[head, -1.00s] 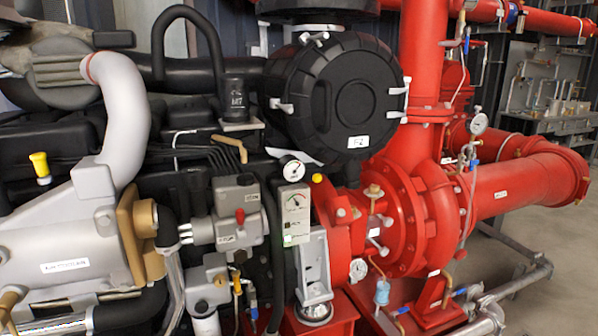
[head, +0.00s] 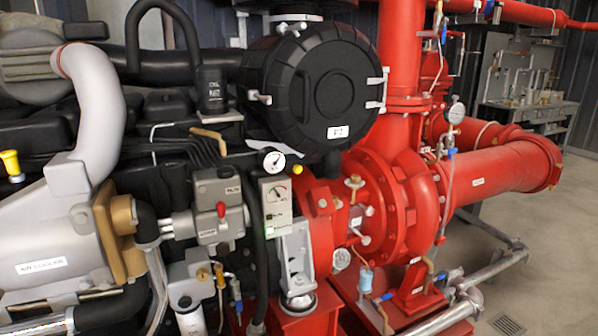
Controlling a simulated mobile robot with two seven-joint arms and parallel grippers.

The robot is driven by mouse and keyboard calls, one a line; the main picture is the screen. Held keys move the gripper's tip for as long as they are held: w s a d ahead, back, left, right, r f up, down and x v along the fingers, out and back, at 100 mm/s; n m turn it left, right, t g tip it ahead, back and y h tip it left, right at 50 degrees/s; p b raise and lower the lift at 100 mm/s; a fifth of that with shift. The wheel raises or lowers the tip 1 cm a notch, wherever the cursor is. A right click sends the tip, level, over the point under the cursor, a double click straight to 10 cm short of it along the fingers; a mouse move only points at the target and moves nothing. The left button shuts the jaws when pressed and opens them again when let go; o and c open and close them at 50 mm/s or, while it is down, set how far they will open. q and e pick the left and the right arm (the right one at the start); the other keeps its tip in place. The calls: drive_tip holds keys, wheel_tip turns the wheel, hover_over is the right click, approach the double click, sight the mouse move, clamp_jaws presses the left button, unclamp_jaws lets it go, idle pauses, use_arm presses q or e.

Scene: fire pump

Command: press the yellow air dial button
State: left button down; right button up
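A small yellow button (head: 297,169) shows just right of a round white-faced dial (head: 274,162). The dial sits above a grey panel (head: 277,205) with a small meter and a green light. The button is small in the picture, and its exact shape is hard to tell. Neither of my grippers is in view, and nothing of mine touches the dial or the button.
A yellow cap (head: 11,161) stands on the engine at the far left. A black round housing (head: 312,88) hangs above the dial. Red pump pipes (head: 500,168) fill the right. Grey floor (head: 550,260) is open at the lower right.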

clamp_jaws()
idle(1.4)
